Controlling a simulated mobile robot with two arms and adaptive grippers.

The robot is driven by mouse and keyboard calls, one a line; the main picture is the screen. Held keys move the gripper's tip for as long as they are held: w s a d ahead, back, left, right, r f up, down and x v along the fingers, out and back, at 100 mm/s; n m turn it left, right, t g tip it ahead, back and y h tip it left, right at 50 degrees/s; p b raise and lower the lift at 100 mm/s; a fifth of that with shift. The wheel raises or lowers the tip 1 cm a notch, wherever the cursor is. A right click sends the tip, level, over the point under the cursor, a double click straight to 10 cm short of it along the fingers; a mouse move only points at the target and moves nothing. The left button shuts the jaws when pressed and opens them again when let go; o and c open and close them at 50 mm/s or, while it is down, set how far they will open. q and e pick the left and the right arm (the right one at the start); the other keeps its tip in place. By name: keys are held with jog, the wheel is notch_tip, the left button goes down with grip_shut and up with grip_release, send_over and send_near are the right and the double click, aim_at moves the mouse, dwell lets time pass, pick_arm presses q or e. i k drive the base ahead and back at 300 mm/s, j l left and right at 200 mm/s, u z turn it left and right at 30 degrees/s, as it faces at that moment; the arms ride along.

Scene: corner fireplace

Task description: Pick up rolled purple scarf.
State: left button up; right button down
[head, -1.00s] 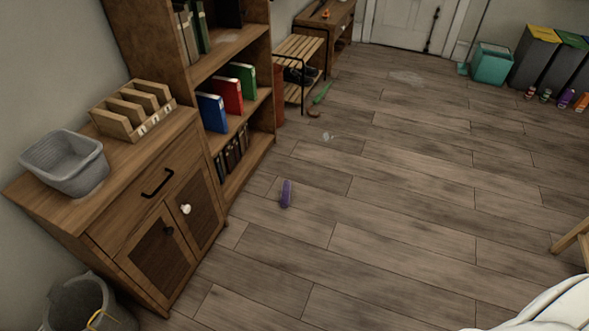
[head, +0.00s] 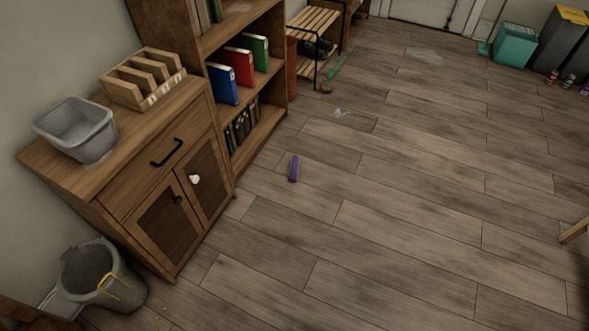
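The rolled purple scarf (head: 293,169) lies on the wooden floor, a little to the right of the bookshelf's base. It is a small, narrow purple shape, standing out against the brown planks. Nothing covers it and nothing touches it but the floor. Neither of my grippers shows in the head view.
The wooden cabinet (head: 150,201) and the bookshelf (head: 262,131) line the left. A grey bin (head: 127,290) stands at the lower left. A slatted shoe rack (head: 313,22) and green object (head: 337,68) are farther back. The floor right of the scarf is mostly clear.

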aim_at(293, 175)
jog(key=i+l+u, duration=0.15)
jog(key=i+l, duration=0.45)
jog(key=i, duration=0.2)
